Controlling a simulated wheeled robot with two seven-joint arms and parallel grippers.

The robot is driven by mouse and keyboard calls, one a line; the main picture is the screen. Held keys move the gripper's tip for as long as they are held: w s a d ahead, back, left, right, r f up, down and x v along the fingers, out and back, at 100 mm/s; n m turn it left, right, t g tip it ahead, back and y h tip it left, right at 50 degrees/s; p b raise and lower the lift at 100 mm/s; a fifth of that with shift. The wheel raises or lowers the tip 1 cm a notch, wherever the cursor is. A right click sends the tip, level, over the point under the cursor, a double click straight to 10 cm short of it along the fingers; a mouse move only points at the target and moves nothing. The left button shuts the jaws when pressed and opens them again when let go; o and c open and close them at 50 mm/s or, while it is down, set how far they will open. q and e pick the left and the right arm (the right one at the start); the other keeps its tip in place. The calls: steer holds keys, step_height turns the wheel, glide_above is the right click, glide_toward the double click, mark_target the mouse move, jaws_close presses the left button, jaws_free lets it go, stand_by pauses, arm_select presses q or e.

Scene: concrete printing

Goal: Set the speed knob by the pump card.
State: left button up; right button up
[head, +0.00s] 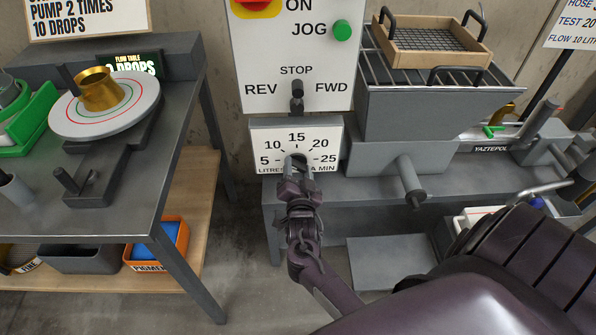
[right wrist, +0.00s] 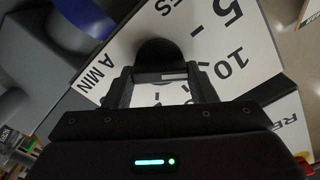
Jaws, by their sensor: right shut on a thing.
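The speed knob (head: 297,158) is a dark knob on a white dial plate (head: 258,138) marked 5, 10, 15, 20, 25 litres a min. My right gripper (head: 296,171) is shut on it from the front. The right wrist view shows the dark knob (right wrist: 158,53) between the two fingers (right wrist: 160,88), with the dial rolled over. The gripper covers much of the knob, so I cannot tell which number it points to. A white card (head: 574,32) at the upper right is cut off; it reads "FLOW 10 LIT". My left gripper is out of view.
Above the dial is a control panel with a REV/STOP/FWD lever (head: 297,92) and a green JOG button (head: 342,30). A grey hopper (head: 410,112) with a pipe (head: 408,175) stands to the right. A bench (head: 180,105) with a flow table (head: 72,123) stands left.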

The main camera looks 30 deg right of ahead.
steer(key=shift+m, duration=0.7)
steer(key=o, duration=1)
steer(key=shift+s+f, duration=0.1)
